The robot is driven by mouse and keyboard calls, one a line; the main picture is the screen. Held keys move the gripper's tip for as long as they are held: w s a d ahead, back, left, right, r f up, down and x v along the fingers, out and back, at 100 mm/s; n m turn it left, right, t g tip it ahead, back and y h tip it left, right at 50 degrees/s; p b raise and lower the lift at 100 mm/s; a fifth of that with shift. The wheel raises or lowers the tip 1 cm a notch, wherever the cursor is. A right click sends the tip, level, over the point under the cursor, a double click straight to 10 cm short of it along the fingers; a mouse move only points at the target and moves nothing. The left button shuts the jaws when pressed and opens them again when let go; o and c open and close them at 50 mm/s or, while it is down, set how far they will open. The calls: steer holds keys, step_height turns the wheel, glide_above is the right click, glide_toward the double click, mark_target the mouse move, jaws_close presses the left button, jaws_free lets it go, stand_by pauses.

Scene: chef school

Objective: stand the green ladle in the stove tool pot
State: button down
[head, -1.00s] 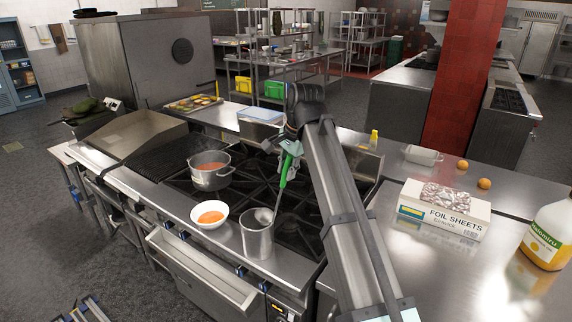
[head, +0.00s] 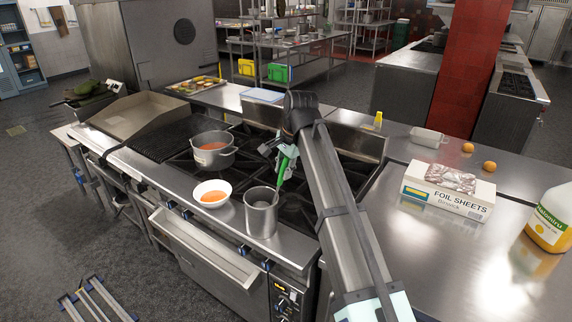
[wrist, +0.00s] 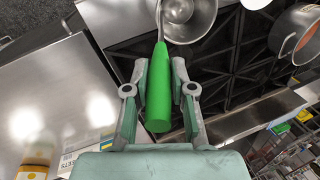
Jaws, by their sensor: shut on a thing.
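The green ladle has a bright green handle (head: 286,163) and a thin metal shaft. My gripper (head: 281,150) is shut on the handle, which also lies between the two fingers in the wrist view (wrist: 158,92). The stove tool pot (head: 261,216) is a steel cylinder upright on the stove's front edge, just below and left of my gripper. In the head view the shaft runs down to the pot's right rim. In the wrist view it runs up to a round metal opening (wrist: 205,22) at the top edge. I cannot tell how deep the ladle's bowl sits.
A white bowl of orange food (head: 212,193) stands just left of the pot. A saucepan of orange soup (head: 211,150) is behind it on the burners. A foil sheets box (head: 447,190) and a juice jug (head: 551,218) are on the right counter.

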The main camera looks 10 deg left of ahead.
steer(key=shift+b+x, duration=0.5)
steer(key=shift+x, duration=1.55)
steer(key=shift+s, duration=0.1)
steer(key=c, duration=0.9)
jaws_free()
